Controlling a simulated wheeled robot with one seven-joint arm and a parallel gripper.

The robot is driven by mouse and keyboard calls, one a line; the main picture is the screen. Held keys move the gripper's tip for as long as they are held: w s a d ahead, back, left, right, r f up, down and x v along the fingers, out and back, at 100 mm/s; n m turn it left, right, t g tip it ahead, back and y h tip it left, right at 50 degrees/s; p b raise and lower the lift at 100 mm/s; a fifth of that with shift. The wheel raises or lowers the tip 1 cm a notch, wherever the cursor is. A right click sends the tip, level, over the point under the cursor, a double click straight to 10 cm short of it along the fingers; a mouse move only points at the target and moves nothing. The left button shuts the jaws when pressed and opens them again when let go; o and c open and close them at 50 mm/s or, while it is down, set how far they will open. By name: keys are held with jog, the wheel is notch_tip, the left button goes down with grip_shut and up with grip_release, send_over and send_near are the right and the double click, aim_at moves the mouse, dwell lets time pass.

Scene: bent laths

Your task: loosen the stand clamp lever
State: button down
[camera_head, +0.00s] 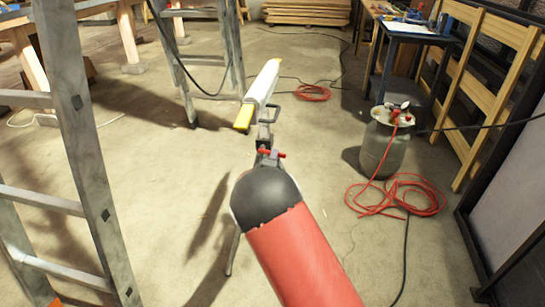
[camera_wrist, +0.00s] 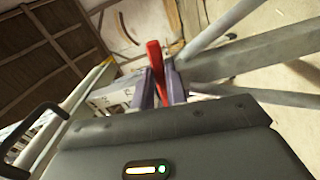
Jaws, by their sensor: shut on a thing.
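In the wrist view, a red lever (camera_wrist: 154,56) stands up between the two fingers of my gripper (camera_wrist: 160,88). The gripper is shut on the lever, one finger on each side. In the head view, a red part (camera_head: 266,152) shows at the stand's clamp, just beyond the dark rounded end of my arm, which hides my fingers there. The stand carries a long white lamp head with yellow ends (camera_head: 262,85), tilted upward. One thin stand leg (camera_head: 231,255) reaches the floor. In the wrist view, grey stand tubes (camera_wrist: 255,60) spread to the right.
A metal stepladder (camera_head: 85,150) stands at the left. At the right are a grey tank (camera_head: 378,150) and a coiled red hose (camera_head: 400,200) on the floor. A blue-topped table (camera_head: 415,30) is behind. Bare concrete lies between.

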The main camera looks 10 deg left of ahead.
jog(key=shift+r+n+p, duration=0.25)
jog(key=shift+n+p, duration=0.05)
jog(key=shift+n, duration=0.3)
jog(key=c, duration=1.4)
grip_release()
jog(key=s, duration=0.7)
jog(key=shift+s, duration=0.4)
